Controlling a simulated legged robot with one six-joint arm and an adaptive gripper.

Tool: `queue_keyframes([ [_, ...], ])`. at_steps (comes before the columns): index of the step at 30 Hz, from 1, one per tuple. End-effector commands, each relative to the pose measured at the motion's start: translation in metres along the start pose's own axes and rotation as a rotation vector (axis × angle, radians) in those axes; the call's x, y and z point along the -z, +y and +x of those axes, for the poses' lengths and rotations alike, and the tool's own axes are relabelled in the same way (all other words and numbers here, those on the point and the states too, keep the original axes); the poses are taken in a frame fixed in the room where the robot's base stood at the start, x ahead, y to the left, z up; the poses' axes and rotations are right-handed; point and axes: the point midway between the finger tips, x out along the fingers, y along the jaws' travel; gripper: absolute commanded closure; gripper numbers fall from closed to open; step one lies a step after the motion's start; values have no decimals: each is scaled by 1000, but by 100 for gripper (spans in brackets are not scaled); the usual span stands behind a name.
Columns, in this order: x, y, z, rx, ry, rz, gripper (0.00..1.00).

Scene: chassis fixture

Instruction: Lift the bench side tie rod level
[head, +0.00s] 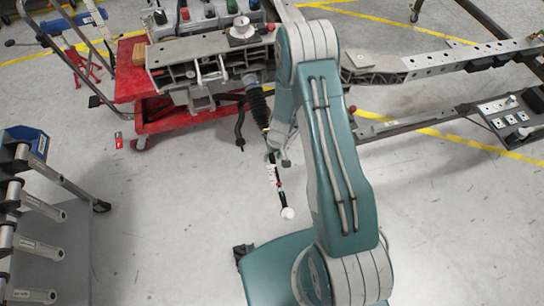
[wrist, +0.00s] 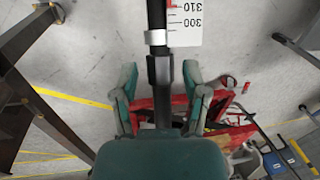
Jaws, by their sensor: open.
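The tie rod (head: 258,105) hangs from the chassis (head: 205,48) at a downward slant, with a dark ribbed boot at its upper part and a white round end (head: 287,212) low down. In the wrist view the dark rod (wrist: 158,70) runs between the two green fingers of my gripper (wrist: 159,72). The fingers are open, with a gap to the rod on each side. A light collar and a white scale label (wrist: 186,22) marked 300 and 310 show beyond the fingertips. In the head view my arm hides part of the gripper.
A red cart (head: 180,120) stands under the chassis at the left. A rack (head: 40,250) with several grey arms and a blue bin (head: 28,140) stands at the left edge. A long chassis rail (head: 440,62) reaches right. The floor below the rod is clear.

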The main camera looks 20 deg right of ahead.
Motion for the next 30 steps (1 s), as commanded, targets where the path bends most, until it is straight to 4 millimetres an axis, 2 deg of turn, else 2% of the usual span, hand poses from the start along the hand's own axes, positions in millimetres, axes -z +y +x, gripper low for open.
queue_keyframes([
  [3, 0, 0, 7, 0, 0, 0, 42],
  [11, 0, 0, 7, 0, 0, 0, 42],
  [12, 0, 0, 7, 0, 0, 0, 60],
  [15, 0, 0, 7, 0, 0, 0, 100],
  [24, 0, -1, 6, 2, -6, 2, 100],
  [30, -5, -6, -10, 16, -69, 10, 100],
])
